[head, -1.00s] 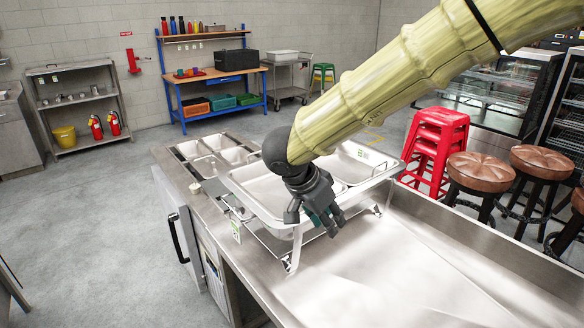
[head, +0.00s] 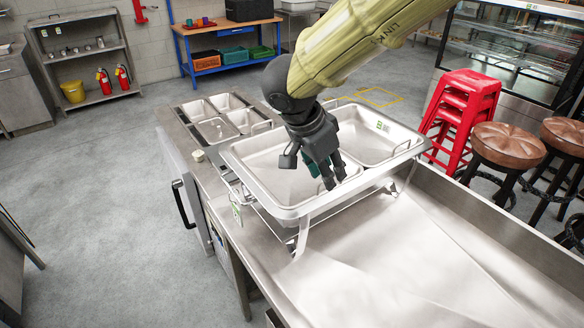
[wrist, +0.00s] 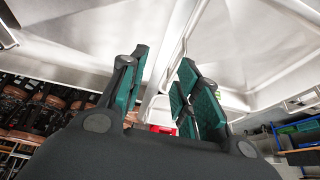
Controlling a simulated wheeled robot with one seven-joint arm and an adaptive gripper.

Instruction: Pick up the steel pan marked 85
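Two shallow steel pans sit side by side in a raised steel stand (head: 300,235) on the counter. The left pan (head: 262,160) is empty. The marking is too small to read, so I cannot tell which pan is 85. My gripper (head: 328,180) points down at the front of the join between the pans. In the wrist view its green-padded fingers (wrist: 165,90) are spread, with the pans' adjoining rims between or beyond them. Contact is unclear.
Small inset pans (head: 215,128) lie in the counter behind the stand. The counter's front right (head: 400,265) is clear. Red stacked stools (head: 465,105) and brown round stools (head: 503,145) stand at the right. A blue workbench (head: 230,60) is at the back.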

